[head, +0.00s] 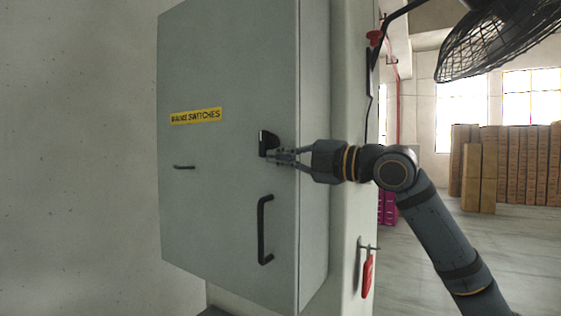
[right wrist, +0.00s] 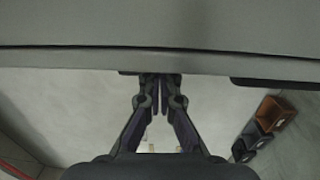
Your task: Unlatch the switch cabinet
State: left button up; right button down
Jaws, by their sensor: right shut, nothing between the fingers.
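The grey switch cabinet (head: 225,75) is mounted on the wall, its door flat in its frame as far as I can see. It bears a yellow label (head: 196,116). A small black latch (head: 264,142) sits near the door's right edge, above a long black handle (head: 264,230). My right gripper (head: 279,156) is shut and empty, its fingertips at the latch, partly covering it; whether they touch I cannot tell. The right wrist view shows the closed fingers (right wrist: 160,88) at the grey door (right wrist: 160,30). My left gripper is not in view.
A small black bar (head: 184,167) is on the door's left side. A red tag (head: 367,276) hangs on the column right of the cabinet. A black fan (head: 500,40) is at the upper right, stacked boxes (head: 510,165) stand far behind.

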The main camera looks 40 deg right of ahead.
jog(key=t+b, duration=0.1)
jog(key=b, duration=0.1)
jog(key=w+f+t+y+b, duration=0.1)
jog(key=t+b, duration=0.1)
jog(key=t+y+b, duration=0.1)
jog(key=t+b, duration=0.1)
jog(key=b, duration=0.1)
jog(key=shift+w+a+f, duration=0.25)
jog(key=shift+w+a, duration=0.1)
dwell(0.7)
jog(key=shift+w+f, duration=0.1)
jog(key=shift+w, duration=0.05)
dwell(0.8)
jog(key=shift+a, duration=0.1)
